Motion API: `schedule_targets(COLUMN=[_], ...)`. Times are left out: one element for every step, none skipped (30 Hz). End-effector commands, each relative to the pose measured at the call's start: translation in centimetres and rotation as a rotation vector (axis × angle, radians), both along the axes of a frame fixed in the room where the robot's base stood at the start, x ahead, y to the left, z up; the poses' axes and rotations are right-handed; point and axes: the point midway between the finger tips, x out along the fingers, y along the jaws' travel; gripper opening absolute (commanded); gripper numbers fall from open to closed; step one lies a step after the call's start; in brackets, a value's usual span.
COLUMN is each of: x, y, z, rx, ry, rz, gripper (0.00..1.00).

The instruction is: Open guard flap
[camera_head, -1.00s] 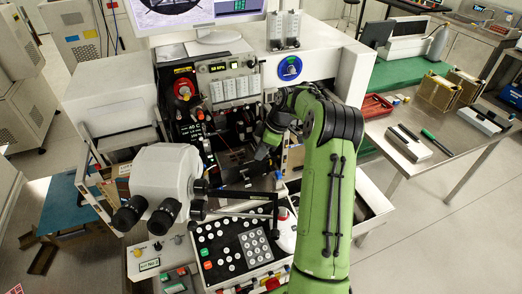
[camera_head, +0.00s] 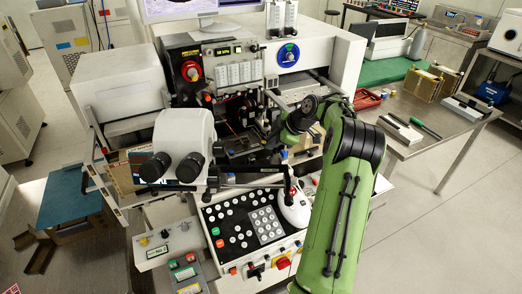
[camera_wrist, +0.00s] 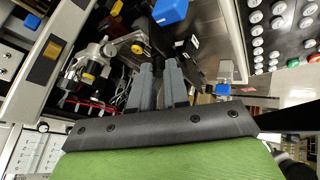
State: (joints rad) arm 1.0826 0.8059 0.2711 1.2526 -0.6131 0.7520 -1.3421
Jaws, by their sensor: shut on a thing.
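The wire bonder's work area (camera_head: 238,142) is a dark recess under its front panel, partly hidden by the microscope head and my arm. In the wrist view, my gripper (camera_wrist: 158,68) has its two grey fingers close together, shut on a dark, narrow part between the tips. This part appears to belong to the guard flap, but its outline is hard to tell from the dark machine parts around it. In the head view my arm reaches in from the right, and the fingertips are hidden.
The white microscope head (camera_head: 186,140) stands left of my arm. The button panel (camera_head: 247,222) with a white mouse-like device (camera_head: 294,208) lies below. In the wrist view, a blue block (camera_wrist: 170,11) is beyond the fingertips. A metal side table (camera_head: 425,140) stands right.

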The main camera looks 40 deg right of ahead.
Motion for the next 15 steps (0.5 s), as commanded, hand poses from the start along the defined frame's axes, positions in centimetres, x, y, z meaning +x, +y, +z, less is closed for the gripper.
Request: schedule_targets(x=[-0.1,-0.3,-0.5,-0.7,-0.9,-1.1,-1.3,-1.5,-1.8,-2.0,-2.2,-2.4,-2.5,-2.7,-2.9], y=[-0.1,-0.2,-0.1,0.0,0.1,0.2,0.2,0.3,0.3,0.4,0.4,0.5,0.6,0.7,0.7], z=[-0.6,-0.8,-1.0,-1.2,-1.4,-1.6,-1.8,-1.9,-2.1,-2.3,-2.3,-2.4,-2.4,-2.5,-2.5], rx=[-0.007,-0.012,-0.019,-0.023,-0.028,-0.035,-0.041,-0.046,-0.053,-0.058,-0.063,-0.067,-0.068,-0.069,-0.069], ry=[-0.028,-0.046,-0.070,-0.088,-0.107,-0.132,-0.152,-0.170,-0.198,-0.214,-0.232,-0.248,-0.257,-0.261,-0.264], rz=[0.011,0.012,0.015,0.016,0.017,0.017,0.017,0.016,0.016,0.015,0.015,0.015,0.016,0.017,0.017], gripper=[0.00,0.00,0.00,0.00,0.00,0.00,0.00,0.00,0.00,0.00,0.00,0.00,0.00,0.00,0.00])
